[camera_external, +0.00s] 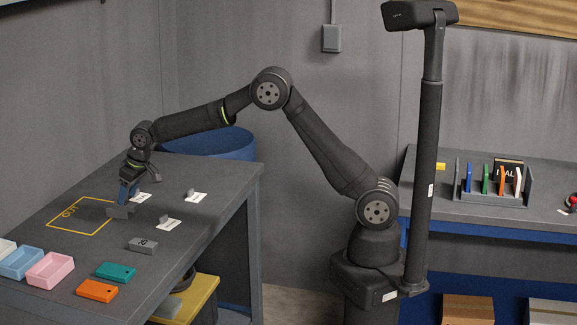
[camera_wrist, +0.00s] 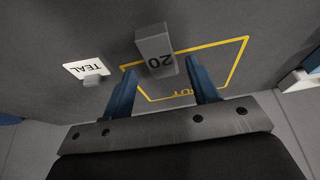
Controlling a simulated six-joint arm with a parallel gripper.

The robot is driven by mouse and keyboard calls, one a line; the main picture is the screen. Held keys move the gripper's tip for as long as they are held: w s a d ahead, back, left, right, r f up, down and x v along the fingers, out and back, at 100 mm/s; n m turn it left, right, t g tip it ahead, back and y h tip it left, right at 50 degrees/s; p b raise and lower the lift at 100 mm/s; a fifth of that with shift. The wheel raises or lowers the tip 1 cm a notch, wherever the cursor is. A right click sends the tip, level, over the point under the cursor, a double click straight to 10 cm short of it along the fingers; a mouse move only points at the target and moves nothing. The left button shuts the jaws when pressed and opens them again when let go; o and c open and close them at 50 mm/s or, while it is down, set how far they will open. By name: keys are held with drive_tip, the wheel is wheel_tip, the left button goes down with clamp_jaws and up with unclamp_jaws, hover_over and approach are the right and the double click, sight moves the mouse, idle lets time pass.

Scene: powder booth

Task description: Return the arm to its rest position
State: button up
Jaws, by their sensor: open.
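My arm reaches left over the grey worktable (camera_external: 200,215), with my gripper (camera_external: 128,198) low over it, pointing down. The blue fingers are apart. A grey block (camera_external: 120,211) is right at the fingertips, at the right edge of the yellow OUT outline (camera_external: 62,232). In the wrist view the block, marked 20 (camera_wrist: 155,50), shows between the two open fingers of my gripper (camera_wrist: 158,72). I cannot tell whether a finger touches it. The yellow outline (camera_wrist: 236,65) also shows there.
White cards with small grey pieces stand nearby, one reading TEAL (camera_wrist: 86,68). Another marked grey block (camera_external: 143,245), a teal piece (camera_external: 116,272), an orange piece (camera_external: 96,290), and pink (camera_external: 50,270) and blue trays (camera_external: 20,263) lie in front. A camera post (camera_external: 424,150) stands beside my base.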

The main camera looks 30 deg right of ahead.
drive_tip(key=v, duration=0.9)
drive_tip(key=x, duration=1.2)
drive_tip(key=shift+s+d+f, duration=0.1)
drive_tip(key=shift+f, duration=0.05)
wheel_tip(320, 180, up, 5)
drive_tip(key=shift+f, duration=0.2)
drive_tip(key=w+d+r, duration=0.4)
drive_tip(key=d+r, duration=0.3)
drive_tip(key=d, duration=0.4)
drive_tip(key=n, duration=0.1)
hover_over(126, 203)
drive_tip(key=s+a, duration=0.8)
wheel_tip(126, 203, down, 3)
drive_tip(key=s+a+f, duration=0.1)
drive_tip(key=a+f, duration=0.1)
drive_tip(key=a, duration=0.1)
drive_tip(key=s+a+f, duration=0.2)
drive_tip(key=a, duration=0.1)
drive_tip(key=s+a+f, duration=0.2)
drive_tip(key=shift+s+a+f, duration=0.1)
drive_tip(key=shift+a+f, duration=0.25)
drive_tip(key=shift+a, duration=0.05)
drive_tip(key=shift+s+a+f, duration=0.2)
drive_tip(key=shift+a+f, duration=0.1)
drive_tip(key=shift+f, duration=0.35)
